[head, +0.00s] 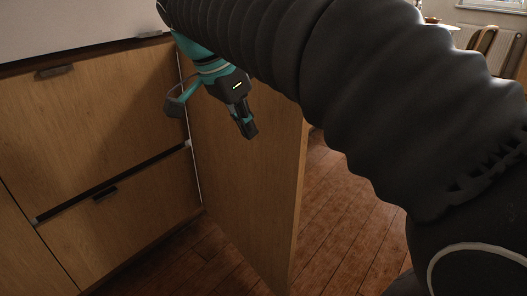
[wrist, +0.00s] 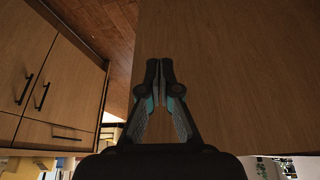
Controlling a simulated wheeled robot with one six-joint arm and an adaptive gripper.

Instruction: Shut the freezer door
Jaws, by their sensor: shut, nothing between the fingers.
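The freezer door (head: 240,190) appears to be the tall wooden panel standing ajar, swung out from the cabinet front over the floor. Its free vertical edge faces right in the head view, and the freezer's inside is hidden. My gripper (head: 250,130) is shut and empty, pointing down in front of the upper part of this panel. In the wrist view my closed fingertips (wrist: 160,67) lie over the left part of a broad wooden panel (wrist: 230,70), near its left edge. I cannot tell whether they touch it.
Wooden drawers (head: 90,115) with dark handles stand left of the door, under a pale surface. Brown floor (head: 345,215) is open to the right of the door. More cabinets with dark handles (wrist: 40,90) show at left in the wrist view. A chair (head: 484,40) stands far right.

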